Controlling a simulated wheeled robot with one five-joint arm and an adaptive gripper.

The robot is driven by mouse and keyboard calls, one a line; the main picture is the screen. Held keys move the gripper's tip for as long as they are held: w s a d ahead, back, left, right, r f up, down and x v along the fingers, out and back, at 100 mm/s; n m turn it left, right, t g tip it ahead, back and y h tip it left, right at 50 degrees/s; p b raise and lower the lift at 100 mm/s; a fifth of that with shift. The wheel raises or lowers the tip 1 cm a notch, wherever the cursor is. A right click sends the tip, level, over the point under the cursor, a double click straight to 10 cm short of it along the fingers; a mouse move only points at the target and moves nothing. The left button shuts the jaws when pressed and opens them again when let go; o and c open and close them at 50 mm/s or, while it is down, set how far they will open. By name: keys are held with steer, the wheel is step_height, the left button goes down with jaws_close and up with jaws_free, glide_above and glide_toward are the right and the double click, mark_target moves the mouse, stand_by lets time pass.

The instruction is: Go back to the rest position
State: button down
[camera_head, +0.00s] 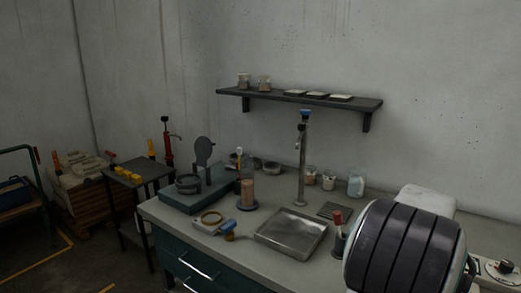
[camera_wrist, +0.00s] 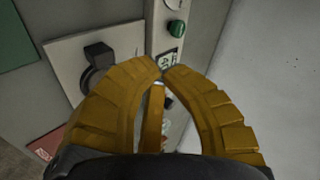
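My gripper (camera_wrist: 163,69) shows in the wrist view, with yellow ribbed fingers curving in until their tips almost meet. It looks shut, and I see nothing held between the fingers. Beyond the fingertips is a grey panel with a black rotary switch (camera_wrist: 98,65) on a pale plate. A narrow strip with a green button (camera_wrist: 177,28) stands right of it. I cannot tell whether the fingertips touch the panel. In the head view the gripper is not visible; only a dark rounded part, probably of my arm, shows at the lower right.
A workbench (camera_head: 158,212) holds a steel tray (camera_head: 291,232), an upright tap (camera_head: 302,160), a ring stand and jars. A wall shelf (camera_head: 300,99) hangs above it. A small dark table (camera_head: 140,170) and a loaded pallet (camera_head: 85,190) stand left. Floor shows at lower left.

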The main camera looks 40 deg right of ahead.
steer(key=a+f+n+y, duration=0.2)
steer(key=a+f+n, duration=0.1)
steer(key=s+a+f+n+y, duration=0.1)
steer(key=a+f+n+y, duration=0.1)
steer(key=a+f+n, duration=0.1)
steer(key=s+a+f+n+g+y, duration=0.1)
steer(key=a+f+n, duration=0.2)
steer(key=a, duration=0.2)
steer(key=shift+s+a+f+n+y, duration=0.1)
steer(key=shift+a+f+n+y, duration=0.05)
steer(key=shift+a+n+y, duration=0.2)
steer(key=w+a+r+n+t+y+p, duration=0.1)
steer(key=a+n, duration=0.5)
steer(key=a, duration=0.6)
steer(key=w+a+r+n+y+p, duration=0.1)
steer(key=w+a+r+n+p, duration=0.2)
steer(key=a, duration=1)
steer(key=w+a+r+n+t+y+p, duration=0.1)
steer(key=w+a+r+n+p, duration=0.1)
steer(key=w+a+r+n, duration=0.4)
steer(key=shift+w+a+r+n+t, duration=0.4)
steer(key=shift+a+n, duration=1.65)
steer(key=shift+a, duration=1.1)
steer(key=shift+s, duration=0.15)
